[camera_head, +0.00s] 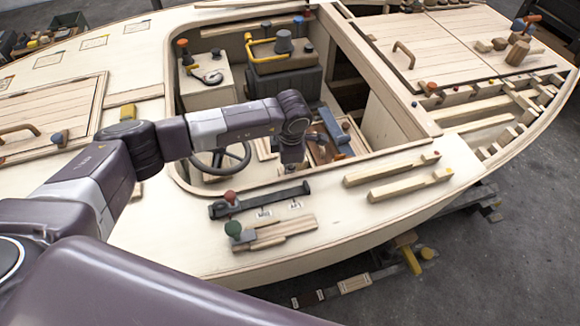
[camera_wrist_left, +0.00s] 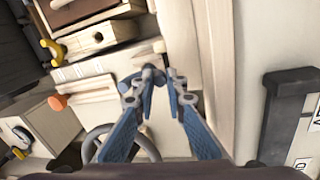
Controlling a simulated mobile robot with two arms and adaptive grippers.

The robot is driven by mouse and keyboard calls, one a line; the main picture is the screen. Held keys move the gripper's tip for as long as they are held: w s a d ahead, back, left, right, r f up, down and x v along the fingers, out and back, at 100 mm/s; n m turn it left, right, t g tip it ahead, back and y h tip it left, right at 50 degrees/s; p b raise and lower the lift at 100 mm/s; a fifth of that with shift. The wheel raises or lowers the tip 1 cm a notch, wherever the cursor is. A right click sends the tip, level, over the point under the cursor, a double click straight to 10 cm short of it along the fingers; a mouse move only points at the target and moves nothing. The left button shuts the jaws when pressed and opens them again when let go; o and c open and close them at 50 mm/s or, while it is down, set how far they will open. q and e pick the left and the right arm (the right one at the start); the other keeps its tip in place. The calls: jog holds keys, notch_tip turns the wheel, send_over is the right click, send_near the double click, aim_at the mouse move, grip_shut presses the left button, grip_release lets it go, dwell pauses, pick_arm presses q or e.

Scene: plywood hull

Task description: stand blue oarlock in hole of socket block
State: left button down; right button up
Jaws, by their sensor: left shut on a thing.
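My left gripper (camera_head: 292,166) points down inside the cockpit opening, near its front edge. In the left wrist view its two fingers (camera_wrist_left: 158,88) converge on a small dark blue piece, which I take to be the blue oarlock (camera_wrist_left: 152,73). The fingers hide part of it, so its tilt is unclear. A pale wooden block with a round dark hole (camera_wrist_left: 85,41) shows at the upper left of the wrist view, apart from the held piece. It may be the socket block, but I cannot tell for sure. My right gripper is not in view.
A steering wheel (camera_head: 222,160) stands left of the gripper. A blue-grey part (camera_head: 335,130) lies to its right. The cockpit rim surrounds the arm's end.

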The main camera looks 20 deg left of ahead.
pick_arm(q)
jog(key=shift+f, duration=0.1)
jog(key=c, duration=1.9)
grip_release()
jog(key=r, duration=0.4)
jog(key=s+r, duration=0.1)
jog(key=r, duration=0.7)
jog(key=shift+s+d, duration=0.4)
